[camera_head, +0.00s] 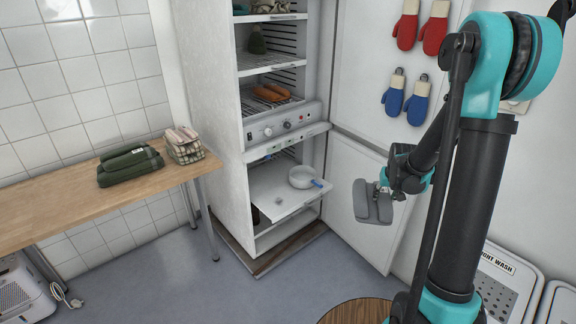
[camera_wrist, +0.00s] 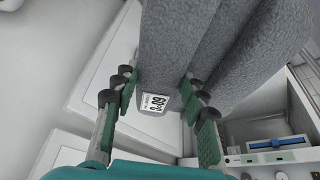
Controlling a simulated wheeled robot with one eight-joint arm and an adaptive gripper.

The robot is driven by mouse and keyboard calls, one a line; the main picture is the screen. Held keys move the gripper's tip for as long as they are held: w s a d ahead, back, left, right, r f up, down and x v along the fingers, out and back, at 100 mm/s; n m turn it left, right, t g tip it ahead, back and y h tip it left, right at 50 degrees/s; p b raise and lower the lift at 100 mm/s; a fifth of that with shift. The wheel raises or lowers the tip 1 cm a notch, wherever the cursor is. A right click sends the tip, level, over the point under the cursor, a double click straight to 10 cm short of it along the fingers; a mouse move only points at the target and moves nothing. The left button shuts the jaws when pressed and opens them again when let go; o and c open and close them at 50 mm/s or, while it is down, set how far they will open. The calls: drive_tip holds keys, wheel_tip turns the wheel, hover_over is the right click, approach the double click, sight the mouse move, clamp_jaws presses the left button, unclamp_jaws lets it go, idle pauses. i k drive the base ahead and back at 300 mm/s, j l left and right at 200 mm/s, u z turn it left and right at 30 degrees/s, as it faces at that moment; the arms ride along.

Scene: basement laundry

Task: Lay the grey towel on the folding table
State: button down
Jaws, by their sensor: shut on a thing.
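The grey towel (camera_head: 374,204) hangs in my gripper (camera_head: 384,188), in front of the open white cabinet door at the right. In the wrist view the towel (camera_wrist: 205,45) fills the top middle, with a white printed tag at its lower end. The fingers of my gripper (camera_wrist: 160,100) are shut on it from both sides. The folding table (camera_head: 60,204) is a wooden top on metal legs at the left.
A tall white cabinet (camera_head: 222,120) stands between the table and my gripper, with a pulled-out shelf holding a white pan (camera_head: 302,177). Red mitts (camera_head: 434,28) and blue mitts (camera_head: 417,104) hang on the door. The table's front left part is bare.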

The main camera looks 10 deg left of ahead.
sight(35, 214)
drive_tip(key=j+u, duration=0.3)
drive_tip(key=j, duration=0.8)
drive_tip(key=j+u, duration=0.3)
drive_tip(key=j, duration=0.85)
